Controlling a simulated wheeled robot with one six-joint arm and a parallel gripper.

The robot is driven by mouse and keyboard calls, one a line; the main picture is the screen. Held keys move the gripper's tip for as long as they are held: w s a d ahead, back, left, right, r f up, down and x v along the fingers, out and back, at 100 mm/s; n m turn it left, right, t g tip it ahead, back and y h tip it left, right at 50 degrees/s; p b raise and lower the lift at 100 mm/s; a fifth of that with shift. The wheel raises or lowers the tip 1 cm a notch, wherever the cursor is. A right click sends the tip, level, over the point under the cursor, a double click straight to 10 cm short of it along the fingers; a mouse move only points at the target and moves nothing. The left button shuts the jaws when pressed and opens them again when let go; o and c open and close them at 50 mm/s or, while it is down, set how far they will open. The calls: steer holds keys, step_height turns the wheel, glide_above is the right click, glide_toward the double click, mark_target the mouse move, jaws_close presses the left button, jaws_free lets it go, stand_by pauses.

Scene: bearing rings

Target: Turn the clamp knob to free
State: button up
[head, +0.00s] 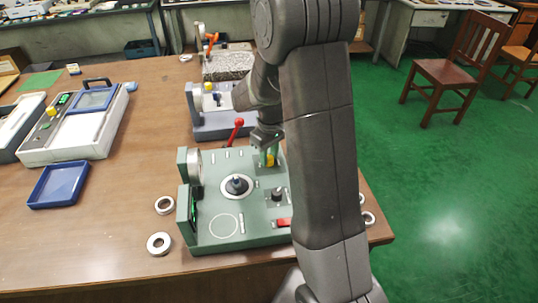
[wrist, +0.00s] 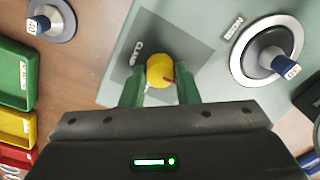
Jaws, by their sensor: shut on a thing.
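The clamp knob (wrist: 159,68) is a round yellow knob with a small red mark near its lower right edge. It stands on a dark grey plate lettered CLAMP (wrist: 138,54). My gripper (wrist: 159,88) has its green fingers on the left and right sides of the knob, shut on it. In the head view my gripper (head: 268,152) points down at the back right of the green machine (head: 215,225), with the yellow knob (head: 270,161) just showing between its fingers. My arm hides the machine's right side.
A red-tipped lever (head: 237,124) rises behind the machine. A round spindle (head: 237,184) stands mid-panel, with a red switch (head: 284,222) at the front right. Metal rings (head: 159,243) lie left of the machine. A blue tray (head: 58,184) sits farther left.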

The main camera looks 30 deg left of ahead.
mark_target(270, 156)
stand_by(0.4)
steer(key=o, duration=1)
steer(key=r, duration=1.4)
steer(key=shift+w, duration=0.25)
steer(key=shift+f, duration=0.15)
steer(key=f, duration=1.3)
steer(key=shift+s+f, duration=0.25)
steer(key=shift+f, duration=0.1)
steer(key=shift+r, duration=0.1)
